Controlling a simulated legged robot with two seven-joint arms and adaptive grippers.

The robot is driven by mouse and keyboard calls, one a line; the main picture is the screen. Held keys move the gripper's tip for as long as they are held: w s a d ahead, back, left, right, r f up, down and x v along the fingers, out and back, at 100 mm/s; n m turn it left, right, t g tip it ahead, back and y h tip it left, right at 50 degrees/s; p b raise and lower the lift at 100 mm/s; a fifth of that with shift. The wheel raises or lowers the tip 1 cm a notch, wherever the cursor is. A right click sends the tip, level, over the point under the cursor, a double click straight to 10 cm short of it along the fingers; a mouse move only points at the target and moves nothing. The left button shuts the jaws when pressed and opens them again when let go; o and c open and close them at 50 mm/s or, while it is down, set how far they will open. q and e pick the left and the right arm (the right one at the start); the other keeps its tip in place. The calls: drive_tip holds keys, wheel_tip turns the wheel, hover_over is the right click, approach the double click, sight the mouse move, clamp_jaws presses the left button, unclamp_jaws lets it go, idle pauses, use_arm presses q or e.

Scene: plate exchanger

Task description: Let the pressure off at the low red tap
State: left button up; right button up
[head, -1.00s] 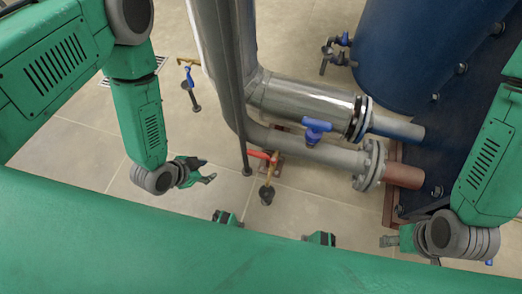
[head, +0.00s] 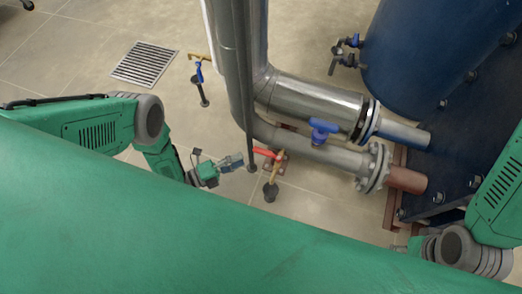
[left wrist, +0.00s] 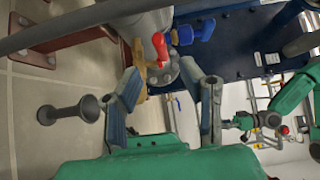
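The low red tap has a red lever (head: 264,152) on a brass body (head: 275,170), beside the thin dark post under the grey pipes. A dark drain funnel (head: 270,192) stands below it. My left gripper (head: 232,163) is left of the lever, with a small gap between them. In the left wrist view, its fingers (left wrist: 168,92) are spread and empty; the red lever (left wrist: 160,48) and brass body (left wrist: 139,62) show beyond them, between the fingertips. My right gripper (head: 400,248) is mostly hidden at the lower right; its fingers cannot be made out.
A blue-handled valve (head: 323,130) sits on the pipe right of the red tap. The dark vertical post (head: 246,90) stands close to the left gripper. Another blue-levered tap (head: 199,73) is further back, near a floor grate (head: 145,64).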

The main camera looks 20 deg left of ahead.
sight(261, 150)
use_arm(q)
drive_tip(key=b+x, duration=0.1)
drive_tip(key=x, duration=0.7)
drive_tip(key=shift+w+d+b, duration=0.15)
drive_tip(key=shift+b, duration=0.2)
clamp_jaws()
